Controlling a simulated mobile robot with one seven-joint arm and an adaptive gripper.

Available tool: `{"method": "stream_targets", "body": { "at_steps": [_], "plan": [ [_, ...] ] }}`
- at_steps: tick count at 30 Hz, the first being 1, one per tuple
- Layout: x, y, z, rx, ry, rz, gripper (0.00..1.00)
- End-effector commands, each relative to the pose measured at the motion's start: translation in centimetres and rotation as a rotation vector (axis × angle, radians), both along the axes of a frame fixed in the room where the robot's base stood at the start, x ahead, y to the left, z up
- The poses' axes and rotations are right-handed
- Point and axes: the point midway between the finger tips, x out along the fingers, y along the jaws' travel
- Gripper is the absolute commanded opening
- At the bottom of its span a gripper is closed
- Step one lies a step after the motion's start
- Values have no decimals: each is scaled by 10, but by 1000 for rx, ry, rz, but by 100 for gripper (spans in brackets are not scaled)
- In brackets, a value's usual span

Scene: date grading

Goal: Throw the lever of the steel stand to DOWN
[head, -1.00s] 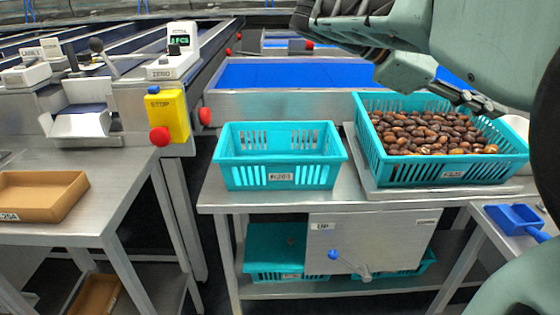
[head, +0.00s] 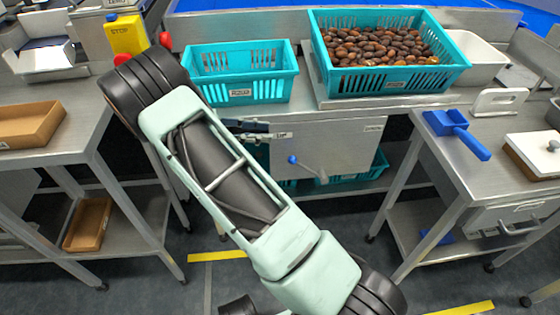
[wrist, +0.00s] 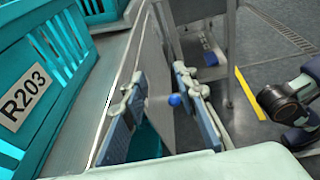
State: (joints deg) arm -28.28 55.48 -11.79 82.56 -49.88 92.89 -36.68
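The steel stand's front panel (head: 350,150) hangs under the tabletop. Its lever has a blue knob (head: 292,159) and a grey shaft slanting from the knob down to the right. In the wrist view the lever's blue knob (wrist: 174,100) shows between the two finger lines, near the right finger; whether it lies between them in depth I cannot tell. My gripper (head: 262,131) is at the panel's upper left, above and left of the knob. In the wrist view my gripper (wrist: 157,78) is open, its fingers well apart.
A teal crate (head: 242,90) and a crate of dates (head: 395,82) stand on the steel top above. A table with a brown tray (head: 28,125) is at left. Floor is clear in front.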

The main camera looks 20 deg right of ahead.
Motion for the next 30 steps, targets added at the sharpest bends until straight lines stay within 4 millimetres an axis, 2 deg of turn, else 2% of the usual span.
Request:
{"method": "stream_targets", "body": {
  "at_steps": [1, 4, 6, 10, 15, 19, 30],
  "plan": [
    [-5, 3, -26, 7, 44, -3, 27],
    [-6, 10, -76, -28, 117, 23, 27],
    [-2, 17, -101, -89, 168, 58, 27],
    [2, 26, -127, -175, 239, 101, 27],
    [4, 30, -139, -227, 277, 126, 27],
    [3, 21, -138, -233, 281, 127, 27],
    [-3, -46, -139, -231, 281, 126, 27]
  ]
}}
